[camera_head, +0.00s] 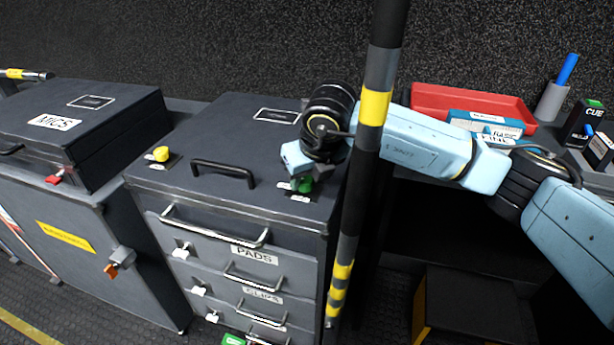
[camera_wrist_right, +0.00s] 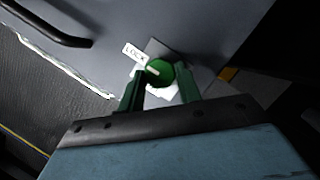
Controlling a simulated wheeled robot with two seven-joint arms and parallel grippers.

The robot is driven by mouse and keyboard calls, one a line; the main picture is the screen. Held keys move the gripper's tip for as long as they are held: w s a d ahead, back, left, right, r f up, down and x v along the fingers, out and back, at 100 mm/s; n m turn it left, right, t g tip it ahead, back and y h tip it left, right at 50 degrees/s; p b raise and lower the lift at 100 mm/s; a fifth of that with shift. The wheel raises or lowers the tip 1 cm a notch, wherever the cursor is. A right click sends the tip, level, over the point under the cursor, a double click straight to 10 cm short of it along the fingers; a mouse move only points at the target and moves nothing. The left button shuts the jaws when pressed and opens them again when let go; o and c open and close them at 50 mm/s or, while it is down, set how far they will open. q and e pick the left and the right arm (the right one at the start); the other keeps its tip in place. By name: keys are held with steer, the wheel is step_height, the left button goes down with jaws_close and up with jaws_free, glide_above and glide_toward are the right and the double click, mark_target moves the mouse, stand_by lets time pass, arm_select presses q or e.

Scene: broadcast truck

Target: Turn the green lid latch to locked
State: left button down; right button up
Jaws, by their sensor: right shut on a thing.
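The green lid latch (camera_head: 304,184) is on the front right corner of the grey drawer cabinet's lid (camera_head: 225,135). In the right wrist view the round green latch knob (camera_wrist_right: 160,72) has a pale pointer mark, and a white LOCK label (camera_wrist_right: 134,52) lies at its upper left. My right gripper (camera_head: 302,176) reaches down onto it from the right, and its two fingers (camera_wrist_right: 160,88) are shut on the knob, one on each side. The gripper partly hides the latch in the head view. My left gripper is not in view.
A striped vertical pole (camera_head: 374,108) stands in front of my right forearm. A yellow latch (camera_head: 161,154) and a black handle (camera_head: 223,170) are on the same lid. The MICS case (camera_head: 80,125) stands at left; a red tray (camera_head: 470,104) lies behind my arm.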

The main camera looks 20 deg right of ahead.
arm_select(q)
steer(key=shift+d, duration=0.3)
arm_select(e)
steer(key=o, duration=1)
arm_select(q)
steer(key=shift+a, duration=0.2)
arm_select(e)
steer(key=shift+s+r, duration=0.2)
steer(key=shift+r, duration=0.3)
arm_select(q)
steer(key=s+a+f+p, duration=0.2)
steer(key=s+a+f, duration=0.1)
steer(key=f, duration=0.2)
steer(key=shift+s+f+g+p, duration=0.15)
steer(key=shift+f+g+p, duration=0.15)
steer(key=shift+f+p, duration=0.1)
arm_select(e)
steer(key=v, duration=1.2)
steer(key=shift+r, duration=0.2)
